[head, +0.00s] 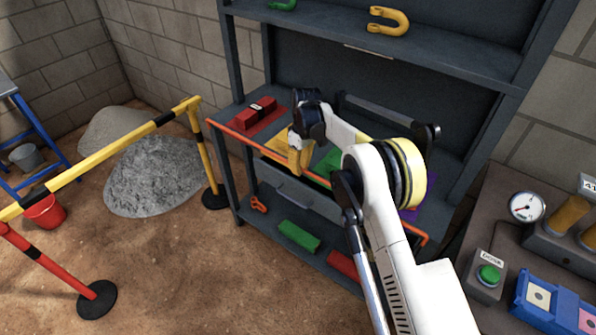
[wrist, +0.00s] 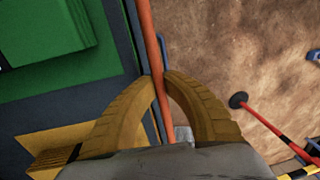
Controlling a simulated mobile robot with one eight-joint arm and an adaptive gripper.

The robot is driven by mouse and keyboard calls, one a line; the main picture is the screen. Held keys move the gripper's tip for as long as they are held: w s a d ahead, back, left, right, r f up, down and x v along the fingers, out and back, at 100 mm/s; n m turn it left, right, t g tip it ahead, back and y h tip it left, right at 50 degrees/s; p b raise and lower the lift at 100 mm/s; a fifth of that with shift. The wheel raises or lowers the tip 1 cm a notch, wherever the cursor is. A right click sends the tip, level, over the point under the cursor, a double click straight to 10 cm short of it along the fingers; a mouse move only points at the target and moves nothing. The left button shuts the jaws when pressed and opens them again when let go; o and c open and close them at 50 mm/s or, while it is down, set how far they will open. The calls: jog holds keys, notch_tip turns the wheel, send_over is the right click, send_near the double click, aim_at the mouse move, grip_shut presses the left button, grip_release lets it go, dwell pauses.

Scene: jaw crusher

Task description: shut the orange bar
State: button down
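The orange bar (head: 244,139) is a long thin rod along the front edge of the dark shelf unit's middle shelf (head: 228,112). Its left end is at the left front post and its right end bends down at the right; my arm hides part of it. My gripper (head: 299,170) has yellow fingers and is at the bar, left of its middle. In the wrist view, the bar (wrist: 149,38) runs between the two fingertips (wrist: 162,76). The tips close in on it from both sides and appear to touch it.
Red, yellow and green blocks lie on the middle shelf behind the bar, including a red one (head: 257,112). A yellow-black barrier (head: 110,148) stands at the left. A bench with a gauge (head: 526,206) and green button (head: 488,274) is at the right. Open dirt floor lies in front.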

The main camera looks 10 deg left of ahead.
jog(key=shift+w+g, duration=0.2)
jog(key=shift+g, duration=0.2)
jog(key=shift+y, duration=0.3)
jog(key=shift+d, duration=0.1)
jog(key=c, duration=1.5)
grip_release()
jog(key=shift+o, duration=0.2)
notch_tip(320, 180, up, 12)
jog(key=w+d, duration=0.1)
jog(key=w, duration=0.1)
jog(key=shift+w, duration=0.15)
jog(key=shift+f, duration=0.1)
